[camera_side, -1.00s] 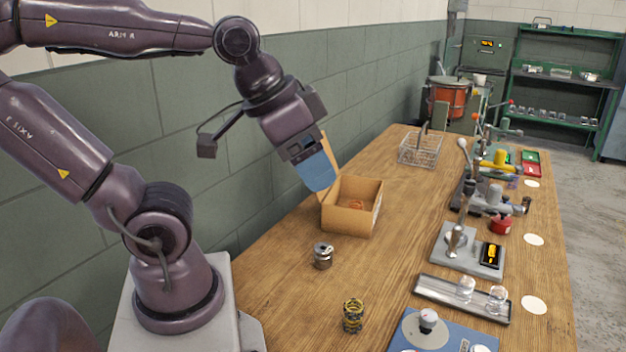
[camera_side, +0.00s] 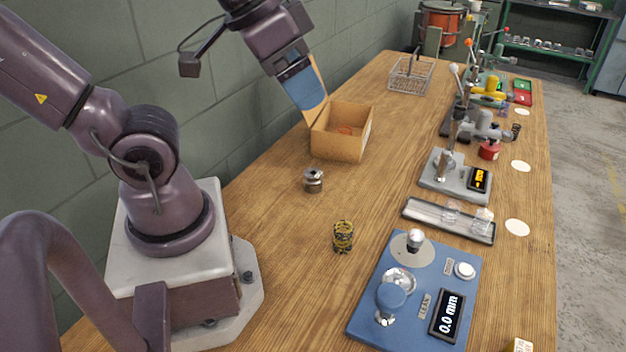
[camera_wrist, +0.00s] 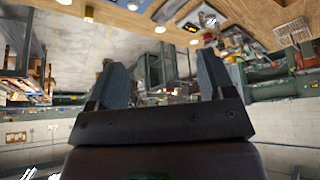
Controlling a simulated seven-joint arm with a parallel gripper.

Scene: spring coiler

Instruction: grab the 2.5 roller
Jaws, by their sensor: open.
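No marking reading 2.5 is legible, so I cannot tell which piece is the 2.5 roller. A small silver cylinder (camera_side: 313,182) stands upright on the bench in front of the cardboard box. A black and yellow ringed cylinder (camera_side: 343,238) stands nearer the camera. Two clear pieces, left (camera_side: 451,211) and right (camera_side: 483,220), stand in a narrow metal tray (camera_side: 425,213). My gripper (camera_side: 308,92) hangs beside the box's left flap, well above the cylinders. In the wrist view my gripper (camera_wrist: 163,85) has its two fingers wide apart with nothing held between them.
An open cardboard box (camera_side: 337,147) stands near the wall. A blue device (camera_side: 375,318) with a knob and a 0.0 mm display (camera_side: 447,315) sits at front right. Lever tools and a wire basket (camera_side: 411,76) stand farther back. Bench around the two cylinders is clear.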

